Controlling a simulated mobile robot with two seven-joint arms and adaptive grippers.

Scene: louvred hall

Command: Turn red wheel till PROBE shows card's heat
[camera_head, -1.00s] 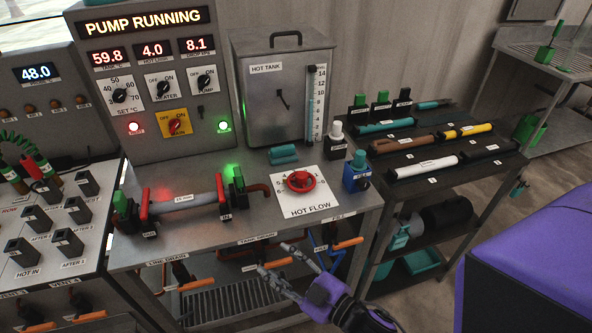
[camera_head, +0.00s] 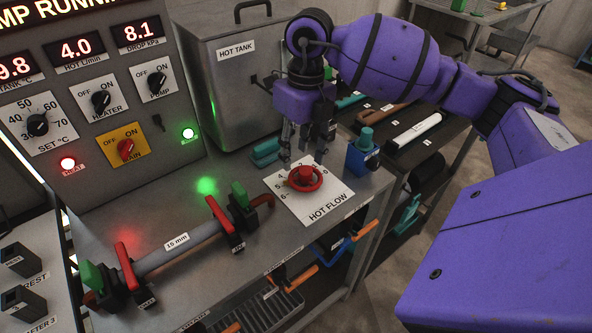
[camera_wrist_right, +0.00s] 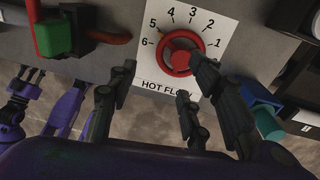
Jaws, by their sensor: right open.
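The red wheel (camera_head: 304,178) sits on the white HOT FLOW plate (camera_head: 322,205) at the bench's front right. Its numbered scale shows in the right wrist view, where the wheel (camera_wrist_right: 181,54) has a small yellowish mark on its left, near 5 and 6. My right gripper (camera_head: 306,150) is open, pointing down just above and behind the wheel in the head view. In the wrist view its dark fingers (camera_wrist_right: 165,95) are spread, one overlapping the wheel's right edge; contact is unclear.
A pipe (camera_head: 178,243) with red and green handles lies left of the plate. A blue block with a teal knob (camera_head: 363,157) stands close on the right. The hot tank (camera_head: 235,80) is behind, the control panel (camera_head: 90,110) at left.

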